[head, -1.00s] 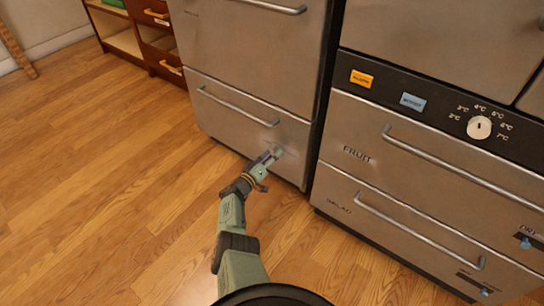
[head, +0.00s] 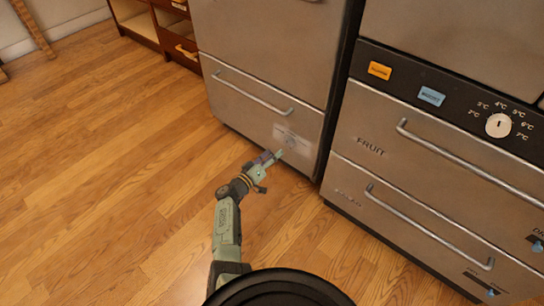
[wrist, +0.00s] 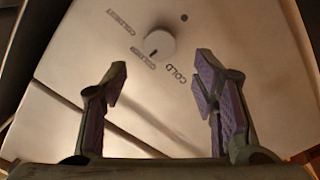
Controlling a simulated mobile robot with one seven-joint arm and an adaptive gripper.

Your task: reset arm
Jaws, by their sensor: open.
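My gripper (head: 272,158) is in front of the lower right part of the steel drawer front (head: 240,115) in the head view. In the wrist view my gripper (wrist: 158,95) is open, with its two purple-padded fingers apart and nothing between them. Beyond the fingertips, a round knob (wrist: 160,44) on a pale panel shows, with the word "COLD" beside it. The fingers look clear of the knob. My arm reaches up from the bottom middle of the head view, over the wooden floor.
A steel unit with drawers marked "FRUIT" (head: 420,155) and a temperature dial (head: 499,125) stands at right. The drawers have bar handles (head: 250,95). A brown wooden cabinet (head: 150,25) stands at the back left. The wooden floor (head: 90,180) at left is clear.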

